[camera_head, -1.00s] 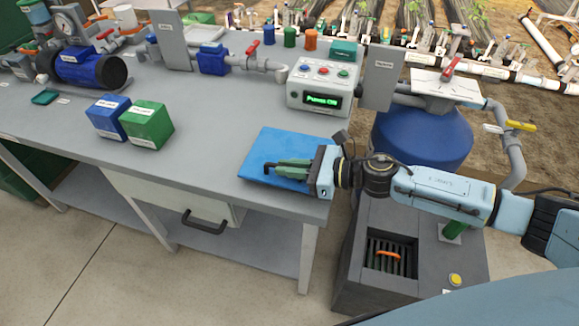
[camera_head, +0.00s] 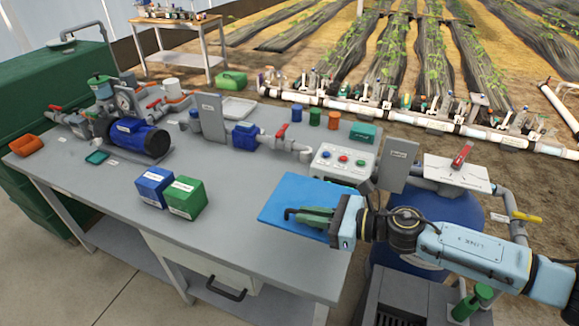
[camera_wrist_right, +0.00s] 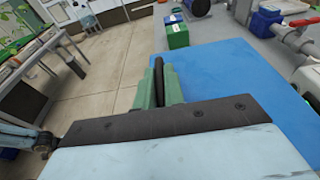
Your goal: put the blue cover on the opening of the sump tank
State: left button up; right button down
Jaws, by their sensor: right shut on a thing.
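The blue cover (camera_head: 291,187) is a flat square plate over the right end of the grey bench, close to the control box. Whether it rests on the bench or is slightly raised I cannot tell. My right gripper (camera_head: 300,216) is shut on its dark handle. In the right wrist view the dark bar (camera_wrist_right: 159,82) stands between the green fingers, with the blue cover (camera_wrist_right: 235,75) beside and beneath them. The dark grey sump tank (camera_head: 400,298) is at the bottom right, below my right arm. Its opening is mostly cut off by the picture's edge. My left gripper is not in view.
The control box (camera_head: 343,161) stands just behind the cover. A grey panel (camera_head: 397,165) and a blue drum (camera_head: 440,215) are to the right. A blue box (camera_head: 153,187) and a green box (camera_head: 186,197) stand left of the cover. The bench (camera_head: 235,225) between is clear.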

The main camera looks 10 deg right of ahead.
jog(key=shift+a+r, duration=0.1)
jog(key=shift+r, duration=0.1)
jog(key=shift+w+a+r+m+t+h, duration=0.2)
jog(key=shift+a+r+m+t+h, duration=0.2)
jog(key=shift+a+r+m+t, duration=0.25)
jog(key=shift+a+r+m+t+h+b, duration=0.25)
jog(key=shift+r+m+t+h+b, duration=0.15)
jog(key=shift+r, duration=0.25)
jog(key=shift+r+m+t+h, duration=0.7)
jog(key=shift+m+t+h, duration=0.15)
jog(key=shift+m+h, duration=0.1)
jog(key=shift+s+d+r+m+t+h+b, duration=0.1)
jog(key=shift+d+r+m+t+h+b, duration=0.3)
jog(key=shift+m+t+h, duration=0.4)
jog(key=shift+s+d+r+m+h, duration=0.15)
jog(key=shift+d+m+h, duration=0.15)
jog(key=shift+h, duration=0.35)
jog(key=s+d+m+h, duration=0.1)
jog(key=d+h, duration=0.1)
jog(key=s+d+m+t+h+b, duration=0.1)
jog(key=d+m+h, duration=0.1)
jog(key=s+d+m+h, duration=0.1)
jog(key=d+h, duration=0.1)
jog(key=shift+s+d+f+m+t, duration=0.1)
jog(key=shift+s+f+m+t, duration=0.1)
jog(key=shift+f+m+t, duration=0.15)
jog(key=shift+s+d+f+h, duration=0.1)
jog(key=shift+s+d+h, duration=0.05)
jog(key=shift+d+h, duration=0.15)
